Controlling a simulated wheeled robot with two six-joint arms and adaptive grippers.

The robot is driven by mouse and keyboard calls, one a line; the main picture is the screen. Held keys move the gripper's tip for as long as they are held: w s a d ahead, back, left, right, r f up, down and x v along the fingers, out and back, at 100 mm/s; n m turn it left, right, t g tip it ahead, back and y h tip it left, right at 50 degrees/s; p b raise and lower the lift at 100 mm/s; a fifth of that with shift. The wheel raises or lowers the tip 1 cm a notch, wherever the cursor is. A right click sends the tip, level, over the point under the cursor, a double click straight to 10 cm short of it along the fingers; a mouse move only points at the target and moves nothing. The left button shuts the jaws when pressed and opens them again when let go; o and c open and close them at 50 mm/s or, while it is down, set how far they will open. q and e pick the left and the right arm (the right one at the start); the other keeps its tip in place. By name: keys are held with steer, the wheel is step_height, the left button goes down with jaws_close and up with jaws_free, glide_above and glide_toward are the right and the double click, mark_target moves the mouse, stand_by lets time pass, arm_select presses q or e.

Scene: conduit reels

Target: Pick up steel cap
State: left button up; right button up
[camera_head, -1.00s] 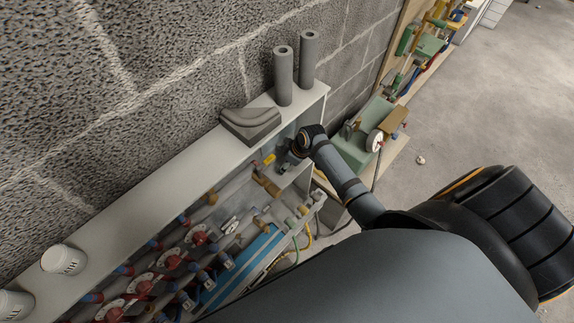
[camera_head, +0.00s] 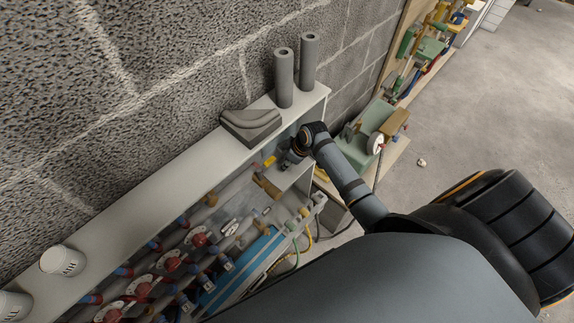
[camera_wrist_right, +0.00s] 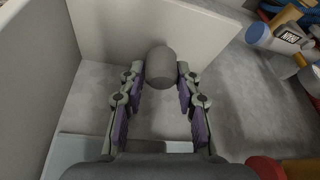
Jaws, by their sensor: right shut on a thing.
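The steel cap is a small grey rounded cylinder (camera_wrist_right: 160,63) in the right wrist view, between the fingertips of my right gripper (camera_wrist_right: 160,80). The purple-padded fingers are shut on it from both sides. Behind it is a pale panel, with a grey surface around and below. In the head view my right gripper (camera_head: 290,160) is small and partly hidden at the end of the arm, inside the right end of the shelf unit, and I cannot make out the cap there. My left gripper is in neither view.
The shelf unit's top (camera_head: 165,185) bears two grey tubes (camera_head: 284,78), a grey curved block (camera_head: 250,124) and white tubs (camera_head: 62,260). Pipes with red valves (camera_head: 172,262) fill the unit's lower left. A bottle (camera_wrist_right: 270,38) and other items lie right in the wrist view.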

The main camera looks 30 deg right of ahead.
steer(key=s+a+r, duration=0.2)
steer(key=s+r, duration=0.9)
steer(key=s, duration=0.3)
